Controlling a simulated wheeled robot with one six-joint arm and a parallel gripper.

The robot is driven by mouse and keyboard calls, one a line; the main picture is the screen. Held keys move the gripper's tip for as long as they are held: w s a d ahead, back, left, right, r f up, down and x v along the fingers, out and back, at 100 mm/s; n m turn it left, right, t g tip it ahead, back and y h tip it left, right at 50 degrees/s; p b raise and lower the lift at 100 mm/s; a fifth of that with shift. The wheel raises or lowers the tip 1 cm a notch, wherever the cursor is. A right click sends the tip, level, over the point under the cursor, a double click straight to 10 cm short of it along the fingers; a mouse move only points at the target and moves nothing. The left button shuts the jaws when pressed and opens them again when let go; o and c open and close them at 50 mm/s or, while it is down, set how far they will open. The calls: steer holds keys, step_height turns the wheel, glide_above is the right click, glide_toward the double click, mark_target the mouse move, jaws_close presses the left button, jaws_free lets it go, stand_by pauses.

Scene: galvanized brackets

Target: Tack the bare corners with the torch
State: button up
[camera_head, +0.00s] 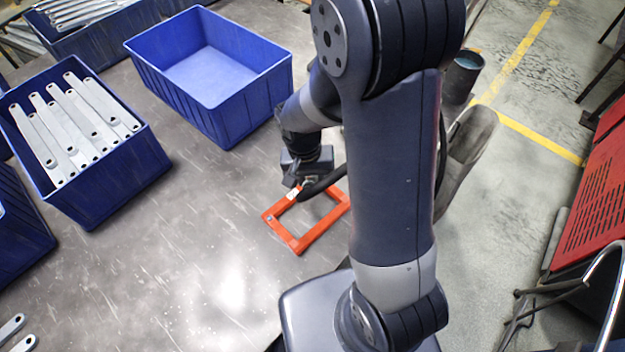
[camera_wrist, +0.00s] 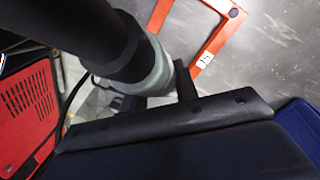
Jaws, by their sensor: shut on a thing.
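An orange rectangular frame (camera_head: 302,243) lies flat on the grey metal table. Part of it also shows at the top of the wrist view (camera_wrist: 215,43), with a small white label on one bar and a dark spot at a corner. My gripper (camera_head: 304,181) is over the far side of the frame. It is shut on the black torch (camera_head: 328,183), whose thick dark body and grey collar fill the upper left of the wrist view (camera_wrist: 95,42). The torch tip is hidden, so I cannot tell whether it touches the frame. My arm hides the area right of the frame.
An empty blue bin (camera_head: 205,110) stands behind the frame. Another blue bin (camera_head: 115,185) at left holds several galvanized brackets (camera_head: 75,120). Loose brackets (camera_head: 12,328) lie at the lower left. A red slotted cabinet (camera_head: 600,190) stands at right. The table left of the frame is clear.

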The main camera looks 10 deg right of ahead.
steer(key=shift+r+p, duration=2.15)
steer(key=shift+r, duration=0.9)
